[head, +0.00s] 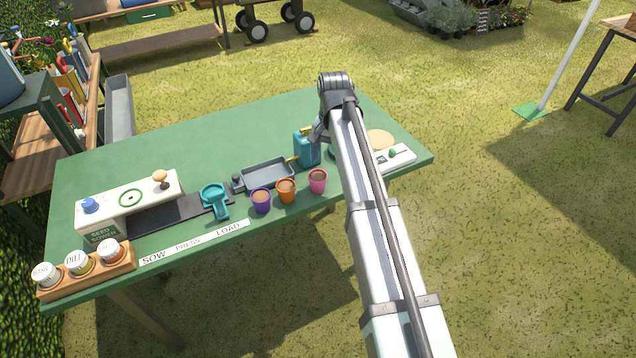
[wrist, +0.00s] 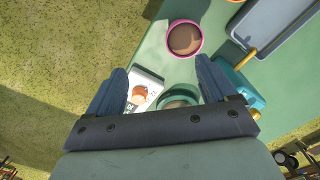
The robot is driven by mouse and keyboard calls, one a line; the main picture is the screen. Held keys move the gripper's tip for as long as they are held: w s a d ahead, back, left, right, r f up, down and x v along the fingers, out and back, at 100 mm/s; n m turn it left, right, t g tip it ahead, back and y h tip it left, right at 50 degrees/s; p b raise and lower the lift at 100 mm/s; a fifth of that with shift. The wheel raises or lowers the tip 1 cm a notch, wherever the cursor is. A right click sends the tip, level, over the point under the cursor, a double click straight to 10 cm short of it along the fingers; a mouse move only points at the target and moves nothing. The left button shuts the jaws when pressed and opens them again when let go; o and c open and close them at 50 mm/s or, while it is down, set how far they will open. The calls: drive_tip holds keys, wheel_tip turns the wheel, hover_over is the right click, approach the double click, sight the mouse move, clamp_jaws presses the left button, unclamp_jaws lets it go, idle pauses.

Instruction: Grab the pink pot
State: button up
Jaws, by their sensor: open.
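The pink pot (head: 317,182) stands upright on the green table (head: 210,135), filled with brown soil, at the right end of a row of pots. In the wrist view the pink pot (wrist: 184,39) is seen from above, beyond my fingertips and a little right of the middle. My gripper (wrist: 160,82) is open and empty, its two blue-grey fingers spread apart, not touching the pot. In the head view my arm hides part of the table right of the pot, and the fingers are hardly visible.
An orange pot (head: 285,191) and a purple pot (head: 261,201) stand left of the pink pot. A grey tray (head: 266,176) and a teal container (head: 306,149) are behind them. A white panel (head: 402,155) lies at the right. The table's front edge is close to the pots.

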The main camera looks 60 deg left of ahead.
sight(318, 179)
drive_tip(key=s+a+r, duration=0.2)
drive_tip(key=s+r, duration=0.1)
drive_tip(key=s, duration=0.1)
drive_tip(key=f, duration=0.9)
drive_tip(key=w+f, duration=0.1)
drive_tip(key=f, duration=0.3)
drive_tip(key=shift+f, duration=0.2)
drive_tip(key=shift+c, duration=0.2)
drive_tip(key=c, duration=1.1)
drive_tip(key=shift+r, duration=0.1)
